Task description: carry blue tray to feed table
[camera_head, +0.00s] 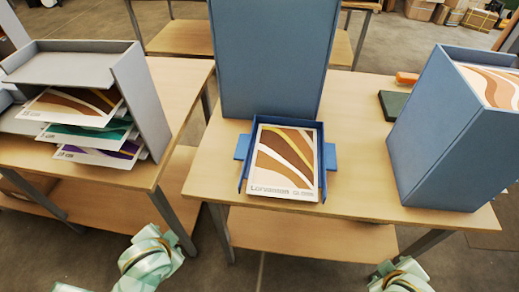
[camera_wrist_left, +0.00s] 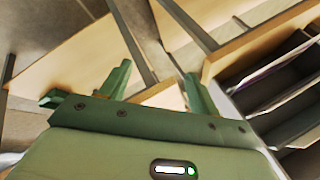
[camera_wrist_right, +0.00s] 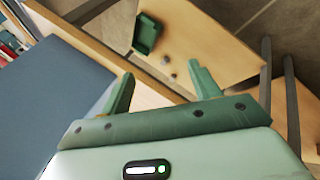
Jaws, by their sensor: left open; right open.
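The blue tray (camera_head: 321,171) lies on the middle wooden table (camera_head: 352,125), near its front edge, with a side tab on its left and right. A printed sheet with brown and orange waves (camera_head: 283,160) lies in it. In the head view my arms show only at the bottom edge, below the tables, and their fingers are out of sight. In the left wrist view my left gripper (camera_wrist_left: 158,88) is open and empty. In the right wrist view my right gripper (camera_wrist_right: 162,85) is open and empty. Which table is the feed table I cannot tell.
A tall blue box (camera_head: 268,55) stands right behind the tray. Another blue box (camera_head: 440,140) stands at the right end of the table, with a dark green item (camera_head: 396,106) behind it. A grey shelf rack (camera_head: 145,100) with printed sheets stands on the left table (camera_head: 185,80).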

